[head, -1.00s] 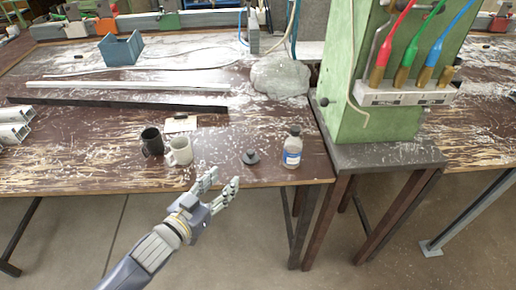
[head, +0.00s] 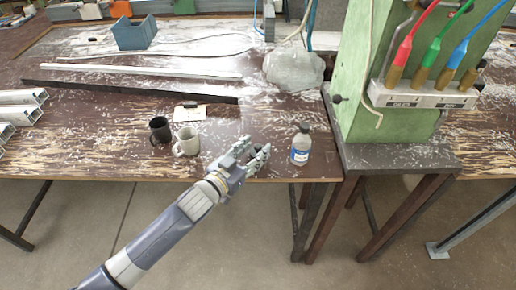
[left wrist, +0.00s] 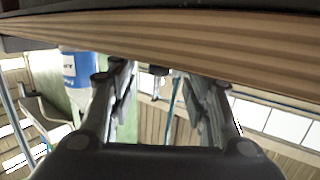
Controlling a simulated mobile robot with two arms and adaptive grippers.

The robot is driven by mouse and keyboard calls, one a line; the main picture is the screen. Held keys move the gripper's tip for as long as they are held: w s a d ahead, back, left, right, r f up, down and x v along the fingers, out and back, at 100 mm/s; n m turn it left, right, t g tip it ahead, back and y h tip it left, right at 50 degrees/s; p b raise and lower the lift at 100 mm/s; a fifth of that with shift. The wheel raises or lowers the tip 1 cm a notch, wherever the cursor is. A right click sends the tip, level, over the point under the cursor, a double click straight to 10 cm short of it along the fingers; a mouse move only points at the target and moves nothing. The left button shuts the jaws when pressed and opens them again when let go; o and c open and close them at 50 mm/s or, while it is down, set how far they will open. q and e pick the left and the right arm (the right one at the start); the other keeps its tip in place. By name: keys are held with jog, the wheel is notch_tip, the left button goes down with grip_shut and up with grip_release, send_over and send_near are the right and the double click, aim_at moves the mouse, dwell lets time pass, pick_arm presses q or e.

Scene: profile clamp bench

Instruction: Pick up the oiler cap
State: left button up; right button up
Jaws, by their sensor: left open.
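The oiler cap, a small dark piece with a narrow stem, shows in the left wrist view (left wrist: 158,71), upside down against the table edge and between my two fingers, apart from both. In the head view it is largely or wholly hidden by my left gripper (head: 257,150). That gripper is open at the table's front edge, left of the clear bottle (head: 301,146) with a blue label. Its two fingers also show in the left wrist view (left wrist: 160,85). My right gripper is not in view.
A black mug (head: 159,130) and a pale mug (head: 187,142) stand left of the gripper. The bottle stands close on its right. A green machine column (head: 390,120) is farther right. A dark bar (head: 130,91) lies behind the mugs.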

pick_arm(q)
jog(key=shift+x, duration=1.35)
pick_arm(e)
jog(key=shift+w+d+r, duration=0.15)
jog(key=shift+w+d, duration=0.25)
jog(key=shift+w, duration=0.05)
pick_arm(q)
jog(key=c, duration=0.9)
jog(key=shift+s, duration=0.1)
jog(key=shift+c, duration=0.4)
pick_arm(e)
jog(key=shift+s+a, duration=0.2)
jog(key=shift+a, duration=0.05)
pick_arm(q)
jog(key=shift+f, duration=0.1)
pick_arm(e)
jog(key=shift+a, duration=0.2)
